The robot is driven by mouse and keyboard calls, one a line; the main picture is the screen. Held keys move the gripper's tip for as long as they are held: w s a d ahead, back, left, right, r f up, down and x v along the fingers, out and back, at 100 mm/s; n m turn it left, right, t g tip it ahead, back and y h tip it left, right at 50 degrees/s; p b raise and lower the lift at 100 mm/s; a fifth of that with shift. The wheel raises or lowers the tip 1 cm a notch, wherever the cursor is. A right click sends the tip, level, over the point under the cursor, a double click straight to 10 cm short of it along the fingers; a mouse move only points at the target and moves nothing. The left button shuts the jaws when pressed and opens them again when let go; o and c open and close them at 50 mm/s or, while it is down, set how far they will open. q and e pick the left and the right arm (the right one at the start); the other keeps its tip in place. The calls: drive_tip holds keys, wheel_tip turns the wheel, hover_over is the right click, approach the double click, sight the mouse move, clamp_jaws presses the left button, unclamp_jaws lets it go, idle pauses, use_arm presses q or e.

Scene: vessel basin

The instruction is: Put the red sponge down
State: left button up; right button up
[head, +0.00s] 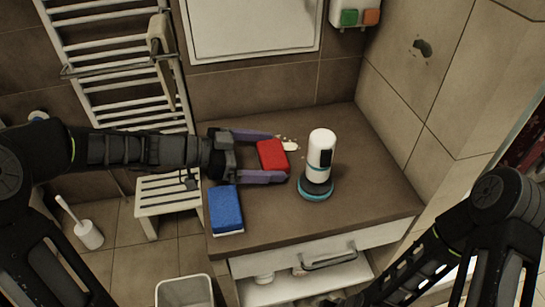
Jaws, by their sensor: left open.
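The red sponge (272,156) is on or just above the brown countertop, between the two fingers of my left gripper (283,156). The fingers are open, one on the far side and one on the near side of the sponge. I cannot tell whether either finger touches it. My right arm comes in at the lower right, and its gripper cannot be made out.
A blue sponge (226,208) lies at the counter's (270,226) left front. A white bottle (320,155) with a teal base stands right of the red sponge. A white smear (289,145) lies behind. The counter's right side is clear.

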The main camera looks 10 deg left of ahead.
sight(267, 158)
use_arm(q)
drive_tip(key=shift+c, duration=0.4)
drive_tip(key=c, duration=1.2)
drive_tip(key=shift+r, duration=0.1)
drive_tip(key=shift+s+r+b, duration=0.15)
drive_tip(key=shift+r+b, duration=0.05)
drive_tip(key=shift+b, duration=0.1)
drive_tip(key=r, duration=0.4)
drive_tip(key=s+r, duration=0.1)
drive_tip(key=r, duration=0.1)
drive_tip(key=shift+d+r+b, duration=0.15)
drive_tip(key=shift+d+b, duration=0.1)
drive_tip(key=shift+b, duration=0.1)
drive_tip(key=s+d+b, duration=0.1)
drive_tip(key=s+d, duration=0.1)
drive_tip(key=s, duration=0.3)
drive_tip(key=s+d+b, duration=0.2)
drive_tip(key=s, duration=0.3)
drive_tip(key=s+d+b, duration=0.1)
drive_tip(key=s+d, duration=0.1)
drive_tip(key=s, duration=0.4)
drive_tip(key=shift+s+d+f+b, duration=0.1)
drive_tip(key=shift+d+f+b, duration=0.1)
drive_tip(key=shift+d+b, duration=0.15)
drive_tip(key=shift+s+d+r, duration=0.25)
drive_tip(key=shift+s, duration=0.25)
